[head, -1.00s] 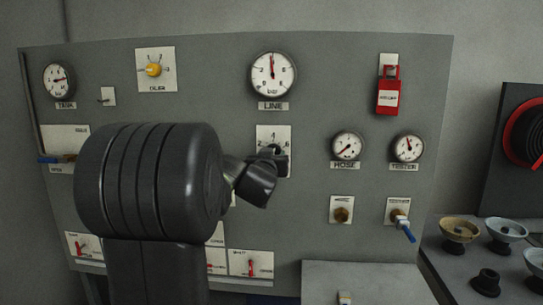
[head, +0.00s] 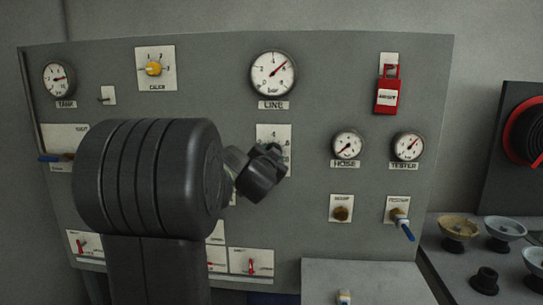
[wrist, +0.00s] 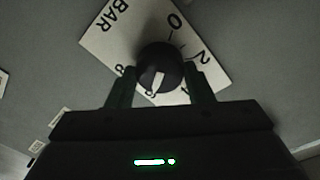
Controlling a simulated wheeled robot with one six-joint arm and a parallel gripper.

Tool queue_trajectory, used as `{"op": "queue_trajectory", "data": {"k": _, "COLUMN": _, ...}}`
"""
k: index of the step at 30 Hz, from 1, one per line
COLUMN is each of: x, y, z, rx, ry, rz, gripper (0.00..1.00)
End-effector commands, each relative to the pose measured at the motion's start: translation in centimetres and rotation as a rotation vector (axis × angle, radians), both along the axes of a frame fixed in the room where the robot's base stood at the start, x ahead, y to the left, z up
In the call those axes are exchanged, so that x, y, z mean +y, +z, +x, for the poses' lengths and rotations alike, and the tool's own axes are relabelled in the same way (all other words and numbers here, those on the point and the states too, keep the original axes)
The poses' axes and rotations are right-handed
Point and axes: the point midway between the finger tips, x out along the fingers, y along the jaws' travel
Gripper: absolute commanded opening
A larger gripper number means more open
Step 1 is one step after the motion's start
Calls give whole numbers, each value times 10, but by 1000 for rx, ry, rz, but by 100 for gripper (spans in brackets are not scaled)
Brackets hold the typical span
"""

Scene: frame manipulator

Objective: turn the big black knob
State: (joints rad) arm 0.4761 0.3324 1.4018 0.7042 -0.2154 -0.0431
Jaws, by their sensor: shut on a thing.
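The big black knob (wrist: 160,62) sits on a white dial plate (wrist: 105,37) marked 0, 2 and BAR, with other numbers partly hidden. Its white pointer faces the bottom of the wrist view, near a number that looks like 6. My gripper (wrist: 161,85) is shut on the knob, one finger on each side. In the head view my gripper (head: 272,165) is at the panel and hides the knob; only the upper part of the plate (head: 273,130) shows above it. The LINE gauge (head: 274,74) above has its needle toward the upper right.
The grey panel (head: 210,85) carries a yellow knob (head: 153,69), a red lockout tag (head: 388,95), the HOSE gauge (head: 347,145) and the TESTER gauge (head: 407,146). A blue-handled valve (head: 402,223) sticks out at lower right. Bowls (head: 459,228) stand on a side bench.

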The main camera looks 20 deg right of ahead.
Motion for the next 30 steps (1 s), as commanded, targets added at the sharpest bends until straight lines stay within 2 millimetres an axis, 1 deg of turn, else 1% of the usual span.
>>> {"op": "queue_trajectory", "data": {"k": 16, "x": 0, "y": -1, "z": 0, "rx": -11, "ry": 1, "rz": 21, "gripper": 24}}
{"op": "queue_trajectory", "data": {"k": 17, "x": 0, "y": -1, "z": 0, "rx": -11, "ry": 0, "rz": 22, "gripper": 53}}
{"op": "queue_trajectory", "data": {"k": 19, "x": 0, "y": -1, "z": 0, "rx": -11, "ry": 1, "rz": 21, "gripper": 66}}
{"op": "queue_trajectory", "data": {"k": 20, "x": 0, "y": -1, "z": 0, "rx": -11, "ry": 1, "rz": 21, "gripper": 69}}
{"op": "queue_trajectory", "data": {"k": 30, "x": 2, "y": 0, "z": -3, "rx": -11, "ry": 0, "rz": 20, "gripper": 69}}
